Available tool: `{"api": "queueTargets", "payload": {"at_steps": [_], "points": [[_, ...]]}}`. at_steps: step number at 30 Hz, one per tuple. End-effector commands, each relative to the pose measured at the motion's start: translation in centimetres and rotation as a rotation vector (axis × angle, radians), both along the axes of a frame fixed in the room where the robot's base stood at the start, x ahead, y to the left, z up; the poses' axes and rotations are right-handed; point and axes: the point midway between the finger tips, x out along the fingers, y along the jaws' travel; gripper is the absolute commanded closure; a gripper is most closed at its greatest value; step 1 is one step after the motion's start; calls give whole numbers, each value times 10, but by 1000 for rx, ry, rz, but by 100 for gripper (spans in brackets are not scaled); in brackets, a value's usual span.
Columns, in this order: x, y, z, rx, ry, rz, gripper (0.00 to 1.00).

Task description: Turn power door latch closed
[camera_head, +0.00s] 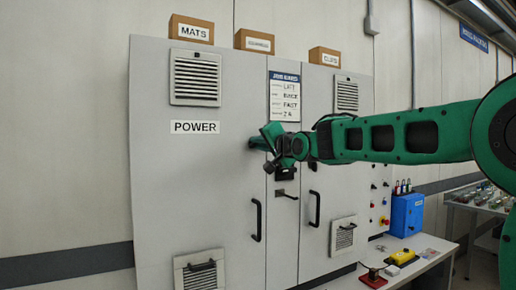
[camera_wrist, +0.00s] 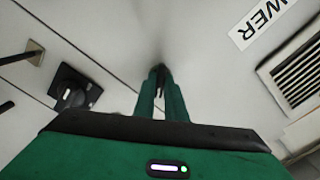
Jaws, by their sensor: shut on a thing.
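The power door (camera_head: 195,200) is the grey cabinet door with a "POWER" label (camera_head: 195,127), which also shows in the wrist view (camera_wrist: 262,22). The door looks flush with its neighbour. My gripper (camera_head: 256,143) is at this door's right side, right of the label. In the wrist view my gripper's two green fingers (camera_wrist: 161,82) point at the door face and are shut on a small dark piece between them, the power door latch (camera_wrist: 161,77). The fingers hide most of the latch, so its exact angle is hard to tell. In the head view the latch is hidden.
A black square switch (camera_wrist: 74,90) and a small metal latch (camera_wrist: 35,48) sit beside my fingers. A long black door handle (camera_head: 257,220) is below. Vents (camera_head: 195,78) and a notice sheet (camera_head: 284,95) are on the cabinet. A bench (camera_head: 415,262) stands at right.

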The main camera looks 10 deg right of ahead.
Motion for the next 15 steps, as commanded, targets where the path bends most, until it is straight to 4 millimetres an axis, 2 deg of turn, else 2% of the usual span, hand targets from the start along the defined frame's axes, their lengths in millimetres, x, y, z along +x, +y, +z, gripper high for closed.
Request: {"api": "queueTargets", "payload": {"at_steps": [1, 15], "points": [[1, 1, -5, -43, -5, 1, 100], [1, 0, -6, -467, -143, 3, 100]]}}
